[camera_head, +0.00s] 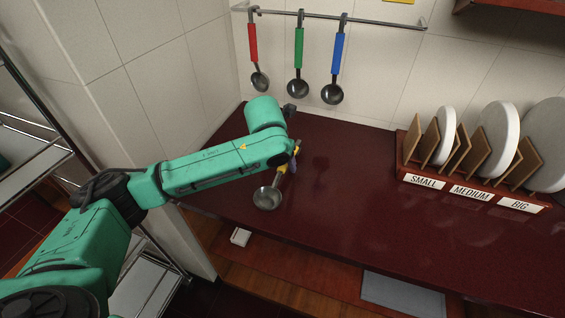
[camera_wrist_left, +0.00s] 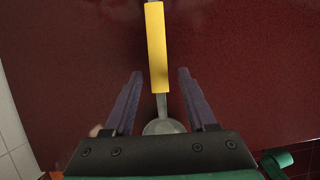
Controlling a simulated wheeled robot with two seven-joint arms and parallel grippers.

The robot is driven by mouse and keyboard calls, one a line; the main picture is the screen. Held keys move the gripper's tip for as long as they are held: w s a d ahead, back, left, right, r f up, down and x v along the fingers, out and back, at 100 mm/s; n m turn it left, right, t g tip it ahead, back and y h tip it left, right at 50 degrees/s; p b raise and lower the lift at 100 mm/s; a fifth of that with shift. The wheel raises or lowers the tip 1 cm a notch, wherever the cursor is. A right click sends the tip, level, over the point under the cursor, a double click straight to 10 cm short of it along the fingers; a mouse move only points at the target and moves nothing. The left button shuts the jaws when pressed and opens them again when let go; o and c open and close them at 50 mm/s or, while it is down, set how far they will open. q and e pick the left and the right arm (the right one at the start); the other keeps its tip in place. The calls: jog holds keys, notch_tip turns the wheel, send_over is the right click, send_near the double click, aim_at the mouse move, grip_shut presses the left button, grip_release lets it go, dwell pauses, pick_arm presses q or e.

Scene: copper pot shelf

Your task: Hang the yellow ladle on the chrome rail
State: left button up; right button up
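The yellow ladle (camera_head: 267,197) lies on the dark red counter, its metal bowl toward the front edge. My left gripper (camera_head: 292,158) is above its handle and partly hides it. In the left wrist view, the yellow handle (camera_wrist_left: 156,48) runs up between and beyond the fingers of my left gripper (camera_wrist_left: 160,80). The fingers are open, with a gap on each side of the ladle. The bowl is partly hidden behind the gripper body. The chrome rail (camera_head: 370,20) is on the tiled back wall. My right gripper is not in view.
A red ladle (camera_head: 253,45), a green ladle (camera_head: 299,50) and a blue ladle (camera_head: 338,55) hang from the rail; its right part is free. A plate rack (camera_head: 470,195) with several boards and plates stands at right. The counter (camera_head: 350,200) is clear between.

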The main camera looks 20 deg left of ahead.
pick_arm(q)
jog(key=shift+f+b, duration=0.3)
jog(key=shift+b, duration=0.9)
jog(key=v, duration=1.5)
